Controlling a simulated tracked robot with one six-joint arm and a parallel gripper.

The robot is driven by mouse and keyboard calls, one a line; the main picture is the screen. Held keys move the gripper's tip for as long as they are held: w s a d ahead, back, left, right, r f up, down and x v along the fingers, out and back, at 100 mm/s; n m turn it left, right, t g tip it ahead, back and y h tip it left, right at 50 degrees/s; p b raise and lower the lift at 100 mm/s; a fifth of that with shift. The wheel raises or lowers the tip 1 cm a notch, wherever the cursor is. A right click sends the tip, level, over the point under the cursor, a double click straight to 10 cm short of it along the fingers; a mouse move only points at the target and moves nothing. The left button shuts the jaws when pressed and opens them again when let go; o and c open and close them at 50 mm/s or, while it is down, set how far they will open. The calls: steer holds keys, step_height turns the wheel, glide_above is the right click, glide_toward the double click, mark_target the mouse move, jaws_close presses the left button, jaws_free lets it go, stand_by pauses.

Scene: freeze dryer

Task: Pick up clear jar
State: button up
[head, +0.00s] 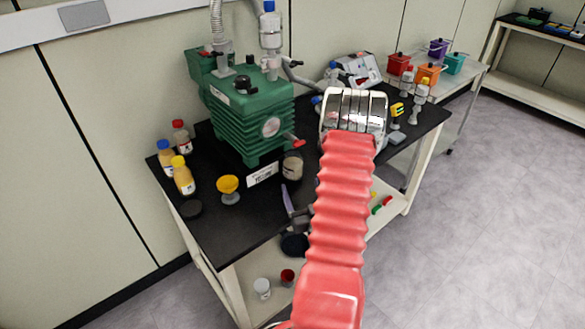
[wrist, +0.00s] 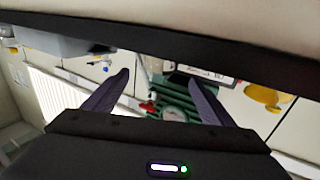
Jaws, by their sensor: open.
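The clear jar (head: 292,167) stands upright on the black bench top in the head view, in front of the green pump (head: 251,120) and right of its white label. It looks pale inside. My gripper (head: 298,204) shows only partly beside my red sleeved arm, its purple fingers nearer the camera than the jar and apart from it. In the wrist view my gripper (wrist: 158,92) is open, with nothing between its fingertips. That view appears upside down. The pump shows between and beyond the fingers; I cannot make out the jar there for certain.
A yellow funnel (head: 228,185) stands left of the jar, with several capped bottles (head: 183,176) farther left. The pump's red handle (head: 297,142) juts out above the jar. The bench's front left top is mostly clear. A white lower shelf (head: 245,291) holds small containers.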

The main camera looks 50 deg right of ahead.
mark_target(296, 171)
steer(key=shift+x, duration=2.4)
steer(key=shift+w+d, duration=0.1)
steer(key=shift+x, duration=2.5)
steer(key=shift+c, duration=0.7)
steer(key=c, duration=1.3)
steer(key=shift+r, duration=0.25)
